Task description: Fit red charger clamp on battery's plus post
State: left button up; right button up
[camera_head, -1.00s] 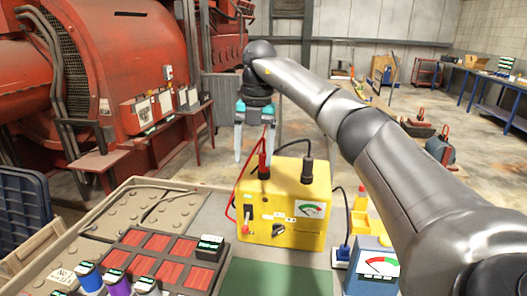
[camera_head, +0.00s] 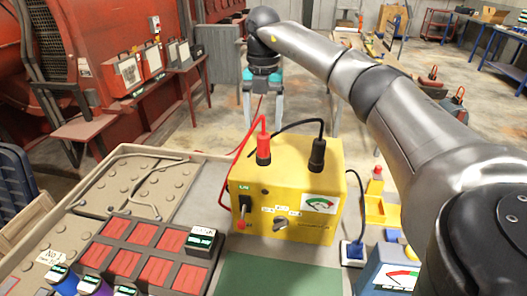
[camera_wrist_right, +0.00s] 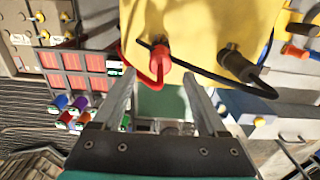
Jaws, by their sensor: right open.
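A yellow charger box (camera_head: 290,190) with a gauge and switch stands on the bench. On its top stand a red-handled piece (camera_head: 263,148) with a red cable and a black-handled piece (camera_head: 317,152) with a black cable. I cannot tell whether the red piece is the clamp. My right gripper (camera_head: 262,115) is open and empty, fingers down, behind the red piece in the head view. In the right wrist view, the red piece (camera_wrist_right: 160,58) shows just beyond the open fingertips (camera_wrist_right: 158,76), apart from them. I cannot make out a battery for certain. My left gripper is out of view.
A dark tray with red panels (camera_head: 142,233) and several coloured canisters are at front left. A blue box with a gauge (camera_head: 388,278) is at front right. A green mat (camera_head: 265,275) lies bare before the charger. Large red machinery (camera_head: 60,60) stands behind left.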

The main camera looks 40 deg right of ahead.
aim_at(263, 145)
notch_tip(263, 145, down, 8)
jog(key=shift+d+f+p, duration=0.1)
jog(key=shift+p, duration=0.2)
grip_shut()
dwell(0.7)
jog(key=shift+w, duration=0.1)
